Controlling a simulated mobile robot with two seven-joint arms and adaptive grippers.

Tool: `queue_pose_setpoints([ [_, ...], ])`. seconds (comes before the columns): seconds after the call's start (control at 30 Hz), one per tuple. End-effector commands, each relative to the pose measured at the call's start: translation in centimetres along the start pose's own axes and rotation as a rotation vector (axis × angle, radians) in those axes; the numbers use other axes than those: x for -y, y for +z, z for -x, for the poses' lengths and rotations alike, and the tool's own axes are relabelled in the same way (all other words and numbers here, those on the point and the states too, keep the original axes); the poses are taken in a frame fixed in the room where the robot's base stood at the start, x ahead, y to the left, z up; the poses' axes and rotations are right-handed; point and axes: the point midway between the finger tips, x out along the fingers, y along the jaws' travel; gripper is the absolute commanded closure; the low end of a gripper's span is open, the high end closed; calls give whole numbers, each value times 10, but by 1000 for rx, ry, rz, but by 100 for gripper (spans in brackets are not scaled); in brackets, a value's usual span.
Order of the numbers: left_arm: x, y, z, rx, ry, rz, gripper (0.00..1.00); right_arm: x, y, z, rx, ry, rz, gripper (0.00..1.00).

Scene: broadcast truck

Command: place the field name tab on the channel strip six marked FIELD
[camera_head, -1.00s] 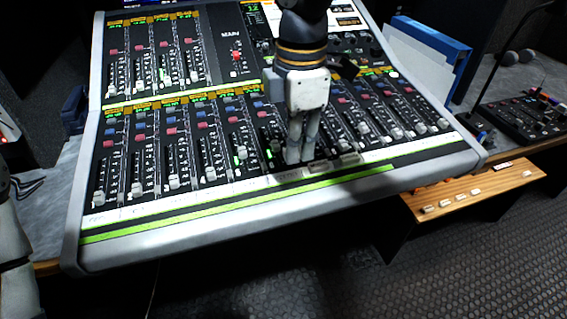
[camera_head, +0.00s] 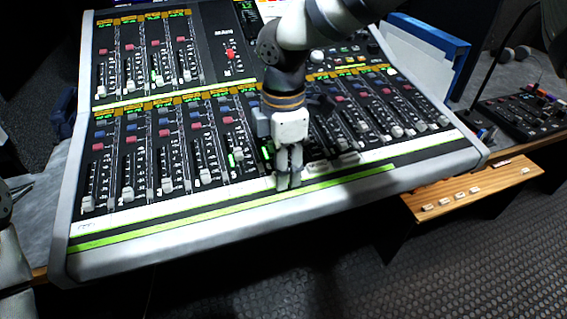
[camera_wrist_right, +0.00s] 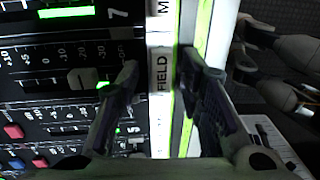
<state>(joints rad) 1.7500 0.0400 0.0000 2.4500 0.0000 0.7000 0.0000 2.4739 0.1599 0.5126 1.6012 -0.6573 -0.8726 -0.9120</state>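A white label reading FIELD (camera_wrist_right: 162,76) lies between my right gripper's fingertips in the right wrist view. I cannot tell if this is the loose name tab or print on the white strip. The right gripper (camera_wrist_right: 157,68) has its fingers apart, one on each side of the label, with narrow gaps beside it. In the head view the right gripper (camera_head: 289,182) points down at the white strip near the mixing console's front edge (camera_head: 190,228), one finger partly hiding the other. The left gripper is out of view; part of my left arm shows at the left edge.
Faders and coloured buttons stand behind the strip; one fader knob (camera_wrist_right: 82,78) is close to a finger. A wooden shelf (camera_head: 490,183) with several small pale tabs (camera_head: 460,195) is at the right. A blue binder (camera_head: 430,42) and a small panel (camera_head: 520,115) stand beyond.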

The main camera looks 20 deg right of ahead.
Motion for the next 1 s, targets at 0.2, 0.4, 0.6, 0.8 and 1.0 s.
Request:
queue_pose_setpoints([
  [0.2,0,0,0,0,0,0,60,0,0,0,0,1,0,65],
  [0.4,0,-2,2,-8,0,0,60,-1,0,33,-1,8,-1,65],
  [0.6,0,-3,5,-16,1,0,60,-1,0,88,-1,7,-1,65],
  [0.8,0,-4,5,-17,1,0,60,-1,0,119,-1,1,0,65],
  [1.0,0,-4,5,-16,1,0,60,0,0,123,-1,-2,0,65],
])
